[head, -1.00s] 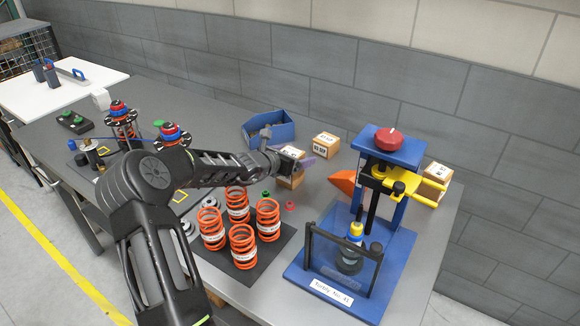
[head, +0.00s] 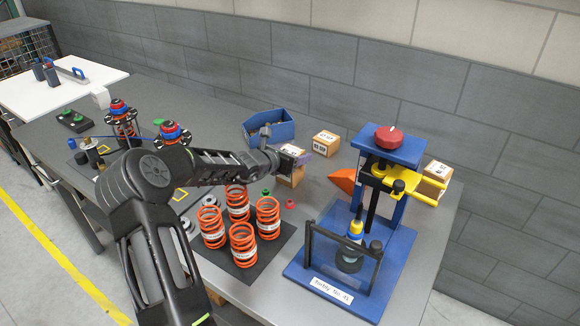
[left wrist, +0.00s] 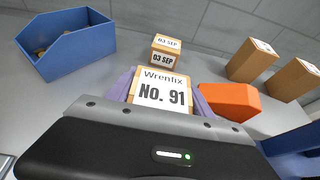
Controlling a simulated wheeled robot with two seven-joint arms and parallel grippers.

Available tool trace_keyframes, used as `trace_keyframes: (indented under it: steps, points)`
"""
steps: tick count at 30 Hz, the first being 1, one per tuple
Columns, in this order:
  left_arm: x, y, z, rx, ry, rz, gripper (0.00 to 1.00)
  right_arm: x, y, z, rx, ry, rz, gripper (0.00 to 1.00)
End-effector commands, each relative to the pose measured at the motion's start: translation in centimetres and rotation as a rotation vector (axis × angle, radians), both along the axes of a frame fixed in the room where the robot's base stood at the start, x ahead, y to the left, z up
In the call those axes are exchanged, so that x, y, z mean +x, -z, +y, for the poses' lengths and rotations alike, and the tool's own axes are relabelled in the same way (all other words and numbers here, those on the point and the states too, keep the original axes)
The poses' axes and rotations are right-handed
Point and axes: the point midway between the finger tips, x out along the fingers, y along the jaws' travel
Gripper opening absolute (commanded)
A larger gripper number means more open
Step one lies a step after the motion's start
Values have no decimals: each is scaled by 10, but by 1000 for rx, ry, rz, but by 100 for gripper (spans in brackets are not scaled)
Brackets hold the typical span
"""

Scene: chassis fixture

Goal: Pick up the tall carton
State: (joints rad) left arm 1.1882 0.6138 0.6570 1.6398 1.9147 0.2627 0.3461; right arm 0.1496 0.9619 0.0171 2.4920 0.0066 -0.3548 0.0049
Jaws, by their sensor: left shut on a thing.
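A brown carton (head: 290,180) with a white label stands on the grey table, partly hidden by my left gripper (head: 298,160). In the left wrist view this carton (left wrist: 163,92) reads "Wrenfix No. 91" and sits between two purple fingers, one on each side. My left gripper is shut on it. The carton's lower part is hidden in the wrist view. In the head view it appears still at table level; I cannot tell whether it is clear of the top. My right gripper is not in view.
A small "03 SEP" carton (head: 326,144) stands behind, near a blue bin (head: 268,130). An orange wedge-shaped thing (head: 343,181) lies to the right, beside the blue press (head: 392,240). More cartons (head: 434,180) stand behind the press. Several orange springs (head: 242,245) stand in front.

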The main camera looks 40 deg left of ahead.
Motion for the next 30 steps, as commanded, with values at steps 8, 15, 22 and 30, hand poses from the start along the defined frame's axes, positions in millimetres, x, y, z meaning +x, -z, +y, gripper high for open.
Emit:
trace_keyframes:
  steps: [8, 15, 22, 30]
  points:
    - [0, 0, 0, 0, 0, 0, 27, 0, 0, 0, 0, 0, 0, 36]
    - [0, 0, 0, 0, 0, 0, 8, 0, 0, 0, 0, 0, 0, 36]
    - [0, -1, 0, 0, 0, -3, 0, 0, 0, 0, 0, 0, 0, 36]
    - [1, -6, 0, 0, 0, -3, 0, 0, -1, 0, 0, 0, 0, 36]
